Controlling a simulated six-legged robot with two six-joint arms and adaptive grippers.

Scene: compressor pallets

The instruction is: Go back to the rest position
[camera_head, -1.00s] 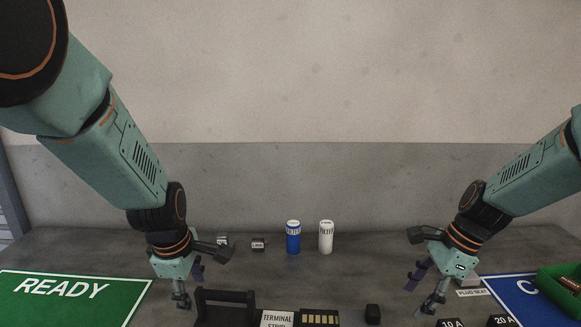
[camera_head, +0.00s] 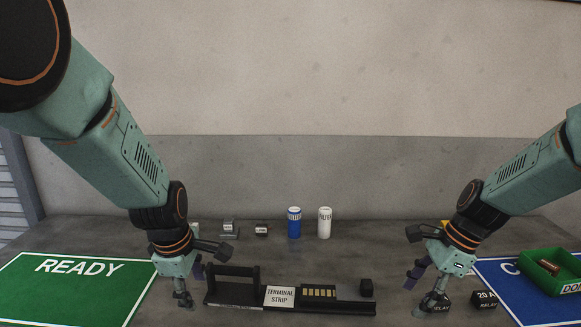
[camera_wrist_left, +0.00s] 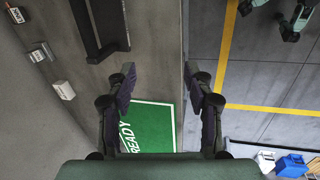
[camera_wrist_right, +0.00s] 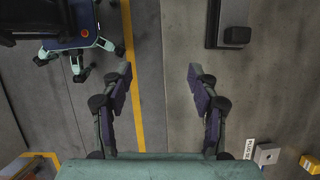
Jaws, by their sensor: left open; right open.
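My left gripper (camera_head: 190,284) is open and empty above the table, between the green READY mat and the black terminal strip fixture. In the left wrist view its two fingers (camera_wrist_left: 160,95) stand apart with nothing between them. My right gripper (camera_head: 424,289) is open above the right part of the table, beside the fixture's right end and near the relay blocks. In the right wrist view its fingers (camera_wrist_right: 160,90) are apart and empty.
The green READY mat (camera_head: 60,290) lies left, a blue mat (camera_head: 507,292) right with a green tray (camera_head: 535,284) on it. The terminal strip fixture (camera_head: 235,294) lies front centre. Blue (camera_head: 294,225) and white (camera_head: 324,226) cylinders stand behind; a relay block (camera_head: 486,299) is at right.

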